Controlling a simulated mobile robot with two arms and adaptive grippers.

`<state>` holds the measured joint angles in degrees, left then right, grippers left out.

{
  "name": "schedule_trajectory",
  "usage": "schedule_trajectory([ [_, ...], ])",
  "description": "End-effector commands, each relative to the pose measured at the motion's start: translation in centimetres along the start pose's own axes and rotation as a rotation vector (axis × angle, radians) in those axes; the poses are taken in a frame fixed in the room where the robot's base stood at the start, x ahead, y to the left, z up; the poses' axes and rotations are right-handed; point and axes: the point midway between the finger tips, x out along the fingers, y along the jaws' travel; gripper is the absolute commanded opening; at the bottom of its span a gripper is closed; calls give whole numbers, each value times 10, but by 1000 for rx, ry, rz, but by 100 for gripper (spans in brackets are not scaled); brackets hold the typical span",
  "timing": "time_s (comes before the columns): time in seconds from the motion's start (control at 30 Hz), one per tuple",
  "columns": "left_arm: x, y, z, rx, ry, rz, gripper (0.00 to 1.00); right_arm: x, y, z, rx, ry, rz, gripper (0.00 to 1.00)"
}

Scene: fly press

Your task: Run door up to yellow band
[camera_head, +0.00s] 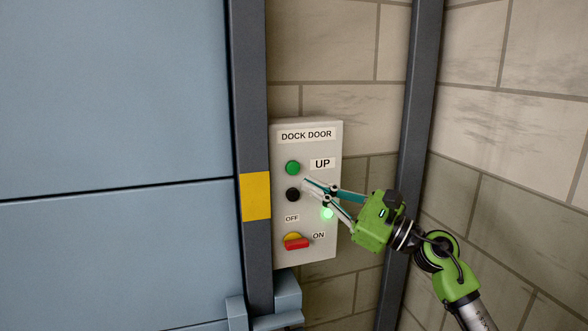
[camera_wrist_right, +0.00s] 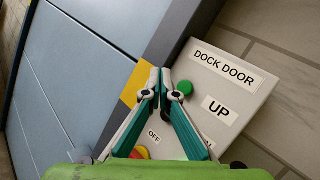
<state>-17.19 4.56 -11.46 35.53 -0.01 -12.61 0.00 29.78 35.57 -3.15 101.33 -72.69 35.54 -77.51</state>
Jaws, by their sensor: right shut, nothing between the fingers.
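The light blue dock door (camera_head: 110,100) fills the left of the head view; its bottom edge is not in view. The yellow band (camera_head: 255,196) is on the dark door post, level with a seam in the door. The grey DOCK DOOR box (camera_head: 325,250) carries a green button (camera_head: 293,168) by the UP label and a black button (camera_head: 293,194) below it. My right gripper (camera_head: 308,183) is shut and empty, its tips in front of the box close to both buttons. I cannot tell whether they touch. The green button also shows in the wrist view (camera_wrist_right: 185,88). My left gripper is not in view.
A red and yellow switch (camera_head: 296,242) sits low on the box between OFF and ON labels. A green lamp (camera_head: 327,214) glows beside my fingers. A dark post (camera_head: 408,130) stands right of the box against the block wall (camera_head: 510,140).

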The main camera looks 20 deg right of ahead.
Motion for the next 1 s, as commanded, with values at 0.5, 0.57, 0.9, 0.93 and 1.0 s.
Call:
schedule_trajectory([
  [0.5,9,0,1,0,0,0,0,46,-32,-36,0,-2,1,0],
  [0.57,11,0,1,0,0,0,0,49,-34,-37,0,-1,1,0],
  [0.9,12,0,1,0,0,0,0,53,-38,-38,1,0,1,0],
  [0.93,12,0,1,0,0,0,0,53,-38,-38,1,0,1,0],
  [1.0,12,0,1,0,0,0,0,53,-38,-38,1,0,1,0],
])
